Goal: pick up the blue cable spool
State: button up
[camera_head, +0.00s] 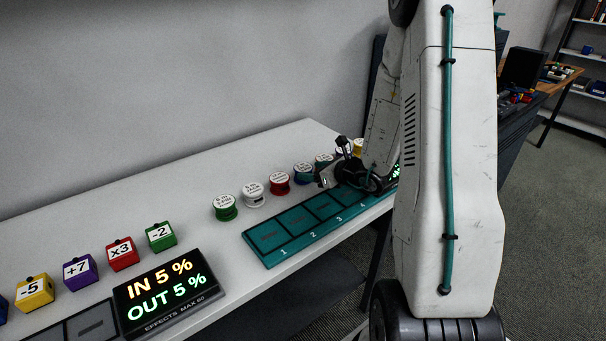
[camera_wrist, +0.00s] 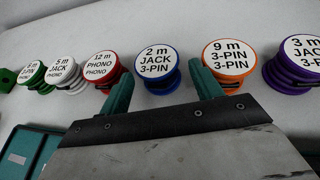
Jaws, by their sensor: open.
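The blue cable spool (camera_wrist: 157,63) stands upright in the wrist view, with a white top label reading "2 m JACK 3-PIN". It also shows in the head view as a small blue spool (camera_head: 303,171) in the row on the table. My gripper (camera_wrist: 163,88) is open and empty, its teal fingers spread wide. In the wrist view the blue spool lies just beyond the fingertips, between them across the picture; contact cannot be told. In the head view my gripper (camera_head: 333,165) is low over the table, partly hidden by my arm.
A red spool (camera_wrist: 101,70) stands left of the blue one and an orange spool (camera_wrist: 230,62) stands right, near the fingers. A purple spool (camera_wrist: 293,66) is farther right. A teal numbered tray (camera_head: 317,224) lies in front. Bare table (camera_head: 190,197) lies left of the row.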

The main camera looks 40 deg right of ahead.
aim_at(302, 170)
jog(key=x, duration=0.5)
jog(key=shift+s+a+f, duration=0.1)
jog(key=shift+a+f, duration=0.05)
jog(key=c, duration=0.8)
